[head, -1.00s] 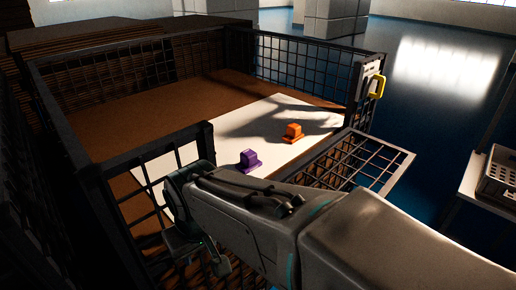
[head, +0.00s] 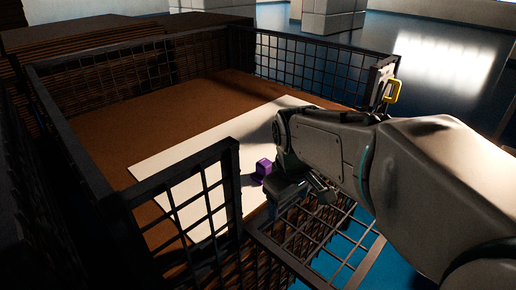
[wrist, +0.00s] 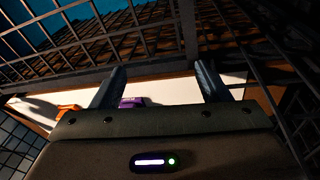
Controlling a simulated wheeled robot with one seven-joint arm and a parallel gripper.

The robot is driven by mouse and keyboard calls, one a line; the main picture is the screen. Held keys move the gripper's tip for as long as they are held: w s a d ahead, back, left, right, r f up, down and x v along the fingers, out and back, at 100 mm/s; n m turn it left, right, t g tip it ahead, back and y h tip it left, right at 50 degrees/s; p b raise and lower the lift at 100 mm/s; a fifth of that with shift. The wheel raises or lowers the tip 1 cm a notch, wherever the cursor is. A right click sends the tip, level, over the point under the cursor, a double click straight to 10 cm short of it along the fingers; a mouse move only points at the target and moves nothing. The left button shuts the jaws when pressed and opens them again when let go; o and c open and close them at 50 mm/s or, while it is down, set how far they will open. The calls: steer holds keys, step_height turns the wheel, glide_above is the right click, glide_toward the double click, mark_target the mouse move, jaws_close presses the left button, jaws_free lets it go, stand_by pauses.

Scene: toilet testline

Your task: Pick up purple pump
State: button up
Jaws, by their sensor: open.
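The purple pump (head: 263,168) stands on a white board (head: 160,160) inside a mesh-sided crate. My gripper (head: 284,192) is just to the right of the pump in the head view, over the crate's front opening, and its fingers are largely hidden by my arm. In the wrist view, my gripper (wrist: 160,80) is open with its two fingers apart. The purple pump (wrist: 132,102) shows between them, nearer the left finger, partly hidden by the gripper body. Nothing is held. An orange pump (wrist: 68,110) is left of the left finger; my arm hides it in the head view.
The dark mesh crate wall (head: 190,195) stands close in front of the board. A folded-down mesh flap (head: 315,240) lies under my arm. A yellow handle (head: 393,90) is at the crate's right corner. The board's left part is clear.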

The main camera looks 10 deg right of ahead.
steer(key=w+r+n+g+p, duration=0.1)
steer(key=w+r+n+p, duration=0.3)
steer(key=w+n, duration=1)
steer(key=n+g+p, duration=0.1)
steer(key=n+p, duration=0.2)
steer(key=n, duration=0.2)
glide_above(265, 162)
step_height(265, 162, down, 3)
step_height(265, 162, down, 8)
steer(key=shift+d+f+p, duration=0.1)
steer(key=shift+p, duration=0.35)
steer(key=shift+f+p, duration=0.95)
steer(key=shift+f, duration=1.6)
steer(key=c, duration=1.3)
